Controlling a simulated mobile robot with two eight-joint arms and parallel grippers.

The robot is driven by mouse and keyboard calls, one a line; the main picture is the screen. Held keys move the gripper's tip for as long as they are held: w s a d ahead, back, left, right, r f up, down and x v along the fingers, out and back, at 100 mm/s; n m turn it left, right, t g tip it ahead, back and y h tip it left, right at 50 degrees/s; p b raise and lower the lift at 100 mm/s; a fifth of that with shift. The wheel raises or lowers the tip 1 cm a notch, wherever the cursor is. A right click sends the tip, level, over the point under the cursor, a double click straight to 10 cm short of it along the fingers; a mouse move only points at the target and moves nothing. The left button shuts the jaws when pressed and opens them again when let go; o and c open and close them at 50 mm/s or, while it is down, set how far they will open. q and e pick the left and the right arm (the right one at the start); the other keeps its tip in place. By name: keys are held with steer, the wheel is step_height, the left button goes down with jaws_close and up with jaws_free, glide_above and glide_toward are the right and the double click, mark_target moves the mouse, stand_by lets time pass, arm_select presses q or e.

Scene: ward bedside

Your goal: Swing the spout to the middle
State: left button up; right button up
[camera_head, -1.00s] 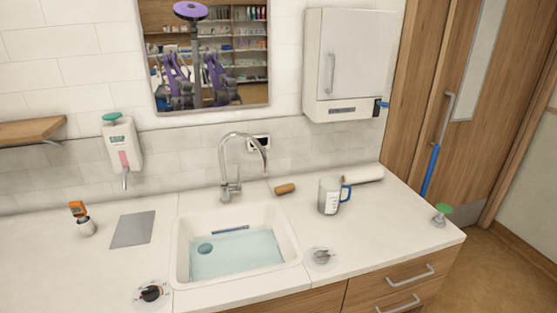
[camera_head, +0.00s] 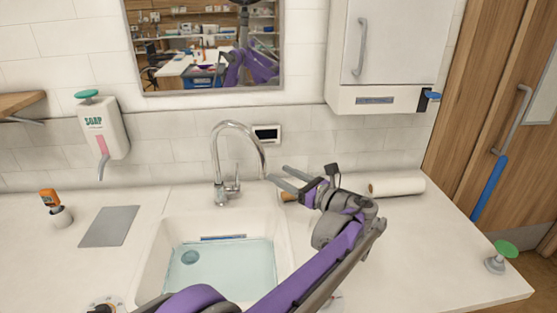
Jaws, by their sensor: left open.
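The chrome tap stands behind the sink (camera_head: 165,255), and its arched spout (camera_head: 239,126) curves over to the right. The spout's tip hangs beyond the right part of the basin's back rim. My left gripper (camera_head: 276,174) is open, its two grey fingers pointing left at the spout's downturned end. The fingertips are just right of the tip; I cannot tell whether they touch it. The tap's small lever (camera_head: 233,187) is at its base. My right gripper is not in view.
Water fills the basin. A paper roll (camera_head: 398,187) lies to the right. A soap dispenser (camera_head: 102,128) hangs left; a grey mat (camera_head: 109,226) lies below it.

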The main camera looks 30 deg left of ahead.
arm_select(q)
steer(key=w+a, duration=0.1)
steer(key=a, duration=0.9)
steer(key=shift+a+p, duration=0.25)
steer(key=shift+p, duration=0.1)
jaws_close()
stand_by(0.9)
